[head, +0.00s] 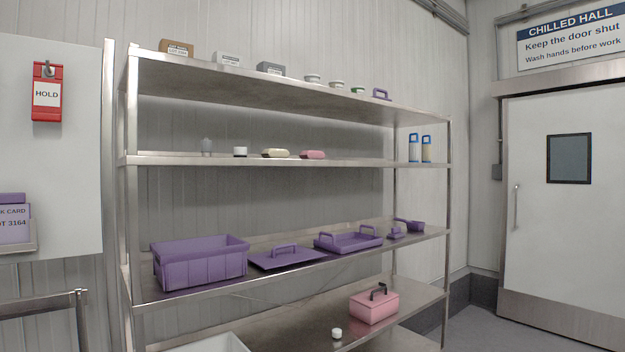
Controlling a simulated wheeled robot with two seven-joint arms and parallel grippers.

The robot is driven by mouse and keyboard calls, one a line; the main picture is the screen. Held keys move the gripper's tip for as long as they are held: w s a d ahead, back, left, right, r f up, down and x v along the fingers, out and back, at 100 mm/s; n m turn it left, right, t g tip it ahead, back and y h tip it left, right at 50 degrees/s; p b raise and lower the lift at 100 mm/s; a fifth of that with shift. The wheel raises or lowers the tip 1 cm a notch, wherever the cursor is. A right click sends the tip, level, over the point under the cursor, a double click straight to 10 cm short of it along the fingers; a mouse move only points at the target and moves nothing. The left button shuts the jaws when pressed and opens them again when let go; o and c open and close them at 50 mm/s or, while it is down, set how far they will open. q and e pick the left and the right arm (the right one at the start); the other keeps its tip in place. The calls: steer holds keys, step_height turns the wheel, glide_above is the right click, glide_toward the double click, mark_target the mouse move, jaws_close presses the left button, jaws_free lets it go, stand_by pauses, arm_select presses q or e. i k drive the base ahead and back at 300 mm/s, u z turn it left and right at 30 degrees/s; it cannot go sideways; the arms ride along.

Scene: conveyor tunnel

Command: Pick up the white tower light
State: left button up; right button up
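No thing in the head view shows clearly as a white tower light. A small white cylinder with a darker base (240,151) stands on the second shelf from the top. A small white round piece (337,332) sits on the lowest visible shelf. All are too small to tell whether one is the tower light. Neither of my grippers is in view.
A steel shelf rack (290,165) fills the middle. It holds a purple crate (200,268), a purple tray (348,242), a pink box with a black handle (374,307) and blue-topped bottles (414,148). A closed white door (565,230) is at right, with floor before it.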

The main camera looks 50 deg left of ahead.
mark_target(240, 151)
steer(key=u, duration=0.3)
steer(key=i, duration=2)
steer(key=u, duration=1.7)
steer(key=i, duration=1)
steer(key=u, duration=1.3)
steer(key=i, duration=0.25)
steer(key=u, duration=0.15)
